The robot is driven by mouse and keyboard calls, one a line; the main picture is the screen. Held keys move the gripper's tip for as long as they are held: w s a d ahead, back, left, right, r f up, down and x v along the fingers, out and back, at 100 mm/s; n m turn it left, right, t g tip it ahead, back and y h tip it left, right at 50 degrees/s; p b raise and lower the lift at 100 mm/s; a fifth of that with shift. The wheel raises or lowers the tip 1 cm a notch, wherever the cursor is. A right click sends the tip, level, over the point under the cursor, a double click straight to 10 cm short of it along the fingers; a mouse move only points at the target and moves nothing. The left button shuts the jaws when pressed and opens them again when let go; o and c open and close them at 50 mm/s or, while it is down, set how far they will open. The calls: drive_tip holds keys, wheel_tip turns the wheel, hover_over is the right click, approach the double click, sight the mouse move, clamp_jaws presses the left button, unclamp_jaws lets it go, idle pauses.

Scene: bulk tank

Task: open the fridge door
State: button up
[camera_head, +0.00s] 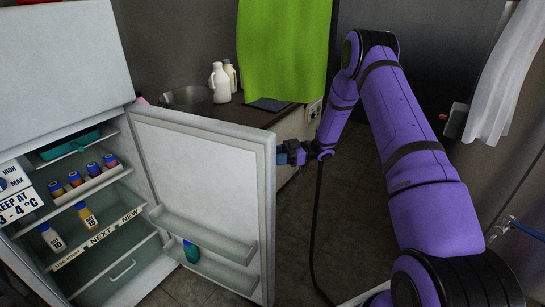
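The fridge (60,75) stands at the left, with a white upper part above an open lower compartment. Its door (205,170) is swung wide open, its inner side with shelves facing me. My gripper (284,154) is at the door's free edge, at the end of my purple arm. The fingers are small and partly hidden by the door edge, so I cannot tell whether they are shut on it. No handle shows from this side.
Small bottles (75,180) stand on the fridge shelves, and a green bottle (191,251) is in the door shelf. Behind the door is a counter (245,113) with white jugs (219,83). A green cloth (283,45) hangs above it. Dark floor (335,215) is clear right of the door, apart from a black cable.

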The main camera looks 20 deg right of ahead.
drive_tip(key=s+d, duration=0.1)
drive_tip(key=d, duration=0.8)
drive_tip(key=shift+d, duration=0.2)
